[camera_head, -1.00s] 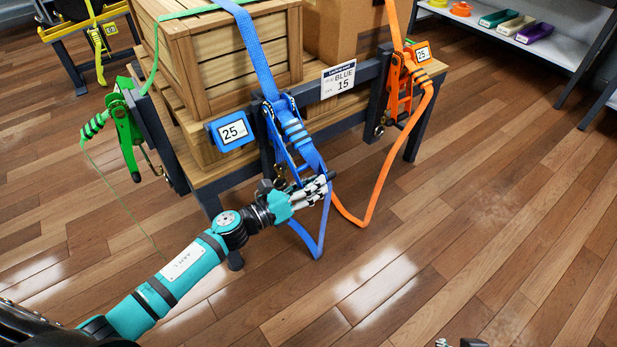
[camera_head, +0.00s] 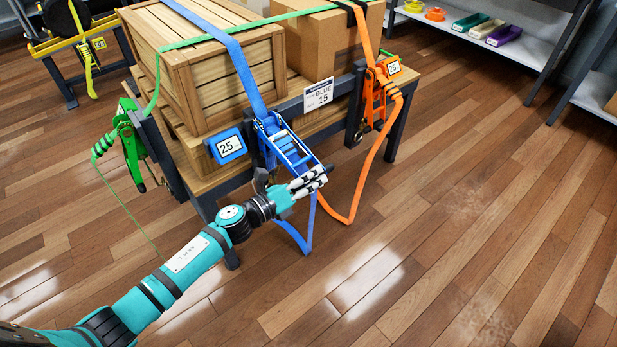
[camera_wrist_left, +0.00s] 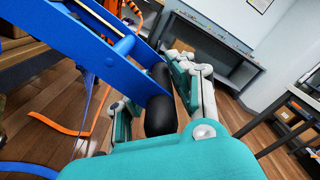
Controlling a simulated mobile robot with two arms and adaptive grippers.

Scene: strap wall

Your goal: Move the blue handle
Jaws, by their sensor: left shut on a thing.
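The blue handle (camera_head: 296,153) is the frame of a blue ratchet on the front rail of a loaded wooden pallet stand. It sticks out from the rail, tilted down to the right. In the left wrist view, the handle's blue side plates (camera_wrist_left: 92,45) end in a black grip bar (camera_wrist_left: 160,112). My left gripper (camera_head: 311,180) is shut on this end of the handle; its fingers (camera_wrist_left: 190,85) lie along the black grip. A blue strap (camera_head: 236,62) runs from the ratchet up over the crate. My right gripper is out of view.
An orange ratchet (camera_head: 376,98) with a hanging strap is to the right, a green ratchet (camera_head: 130,140) to the left. The floor (camera_head: 450,230) at right is clear.

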